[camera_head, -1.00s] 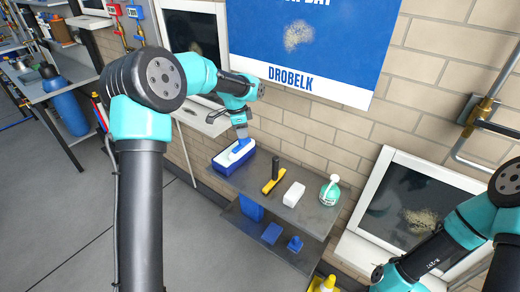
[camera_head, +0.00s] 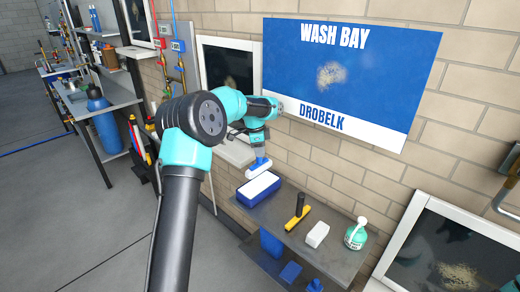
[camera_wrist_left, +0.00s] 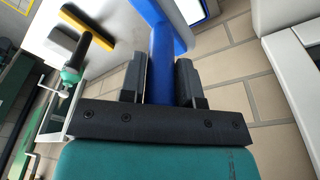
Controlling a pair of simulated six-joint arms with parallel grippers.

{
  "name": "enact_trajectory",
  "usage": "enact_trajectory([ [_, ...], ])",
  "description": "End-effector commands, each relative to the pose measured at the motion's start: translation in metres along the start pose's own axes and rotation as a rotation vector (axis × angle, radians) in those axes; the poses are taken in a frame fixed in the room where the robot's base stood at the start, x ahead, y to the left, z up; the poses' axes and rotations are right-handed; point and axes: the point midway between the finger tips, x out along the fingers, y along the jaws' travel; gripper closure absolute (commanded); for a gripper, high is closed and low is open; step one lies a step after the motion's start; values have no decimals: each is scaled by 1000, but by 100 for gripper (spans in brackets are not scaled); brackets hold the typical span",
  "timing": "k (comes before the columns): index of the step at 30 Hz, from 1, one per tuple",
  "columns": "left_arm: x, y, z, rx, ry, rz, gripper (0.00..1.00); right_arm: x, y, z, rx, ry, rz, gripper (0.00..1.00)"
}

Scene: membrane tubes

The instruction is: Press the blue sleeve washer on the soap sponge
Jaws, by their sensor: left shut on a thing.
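My left gripper (camera_head: 261,154) is shut on the blue handle of the sleeve washer (camera_head: 262,161). In the left wrist view the blue handle (camera_wrist_left: 162,62) runs between the two dark fingers. The washer's pale sleeve head shows just below the gripper in the head view. It appears a little above the soap sponge, though a small gap is hard to judge. The white soap sponge (camera_head: 261,184) lies in a blue tray (camera_head: 257,199) at the left end of the grey shelf. My right gripper is not in view.
Blue items lie on the lower shelf. A brick wall with a windowed frame (camera_head: 228,72) is behind.

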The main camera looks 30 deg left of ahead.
Motion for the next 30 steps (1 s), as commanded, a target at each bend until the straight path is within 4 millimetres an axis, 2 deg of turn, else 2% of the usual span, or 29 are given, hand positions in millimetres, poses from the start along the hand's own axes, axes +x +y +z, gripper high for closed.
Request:
enact_trajectory([
  [16,45,0,7,0,-1,2,89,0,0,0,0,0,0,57],
  [30,51,0,8,0,0,0,89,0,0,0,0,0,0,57],
])
